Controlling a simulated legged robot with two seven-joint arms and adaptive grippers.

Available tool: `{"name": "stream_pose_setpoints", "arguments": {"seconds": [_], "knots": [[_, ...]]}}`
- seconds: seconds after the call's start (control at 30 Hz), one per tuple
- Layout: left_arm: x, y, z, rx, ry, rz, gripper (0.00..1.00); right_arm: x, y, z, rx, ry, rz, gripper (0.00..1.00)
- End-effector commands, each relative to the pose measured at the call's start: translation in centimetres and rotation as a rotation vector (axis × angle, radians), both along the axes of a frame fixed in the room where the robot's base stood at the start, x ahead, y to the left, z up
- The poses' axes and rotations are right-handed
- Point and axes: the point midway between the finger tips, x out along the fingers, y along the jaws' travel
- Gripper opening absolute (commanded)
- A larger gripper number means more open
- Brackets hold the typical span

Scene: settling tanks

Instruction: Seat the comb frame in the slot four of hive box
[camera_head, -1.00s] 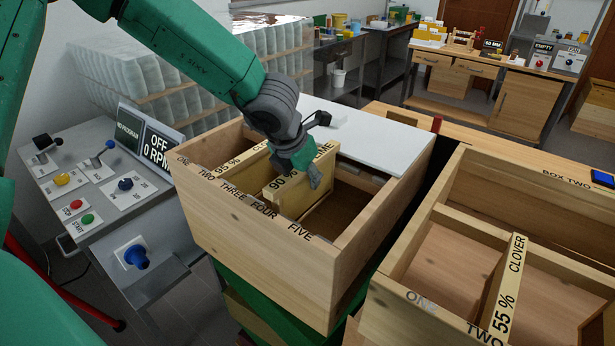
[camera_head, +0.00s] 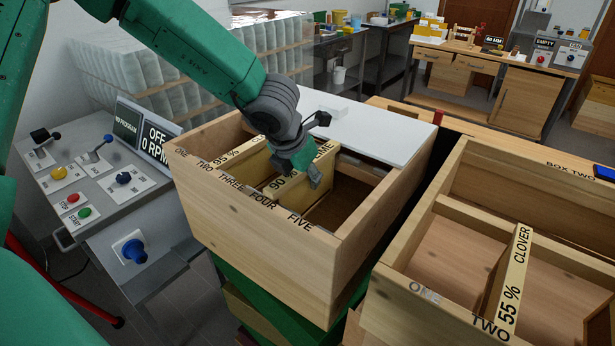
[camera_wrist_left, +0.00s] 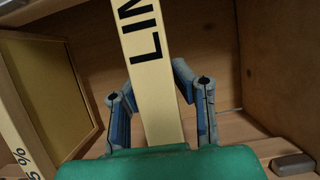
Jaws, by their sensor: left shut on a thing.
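The comb frame (camera_head: 279,184), with a pale top bar marked 90 %, is inside the near hive box (camera_head: 258,238), by the THREE and FOUR labels. Its lower part is hidden below the box's front wall; I cannot tell whether it rests in slot four. My left gripper (camera_head: 305,170) is shut on its top bar. In the left wrist view, the gripper's fingers (camera_wrist_left: 160,105) stand on both sides of the bar (camera_wrist_left: 150,65). My right gripper is not in view.
Another frame (camera_head: 226,154) marked 95 % sits to the left in the same box. A white board (camera_head: 375,130) lies at the box's back. Box two (camera_head: 440,205) stands right, with a 55 % clover frame (camera_head: 512,285). A control panel (camera_head: 95,180) is at left.

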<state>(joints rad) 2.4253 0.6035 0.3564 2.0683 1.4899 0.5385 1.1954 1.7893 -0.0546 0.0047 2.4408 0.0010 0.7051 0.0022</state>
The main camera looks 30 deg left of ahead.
Motion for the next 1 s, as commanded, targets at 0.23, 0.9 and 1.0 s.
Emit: {"name": "stream_pose_setpoints", "arguments": {"seconds": [0.23, 0.9, 1.0], "knots": [[0.1, 0.0, -0.6, -0.001, -0.003, 0.000, 0.00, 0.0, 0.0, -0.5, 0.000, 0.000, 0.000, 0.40], [0.1, 0.0, -1.8, -0.001, -0.003, 0.000, 0.44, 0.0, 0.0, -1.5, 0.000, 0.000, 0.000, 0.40], [0.1, 0.0, -1.8, -0.001, -0.002, 0.000, 0.44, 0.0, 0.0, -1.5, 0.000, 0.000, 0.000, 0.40]]}}
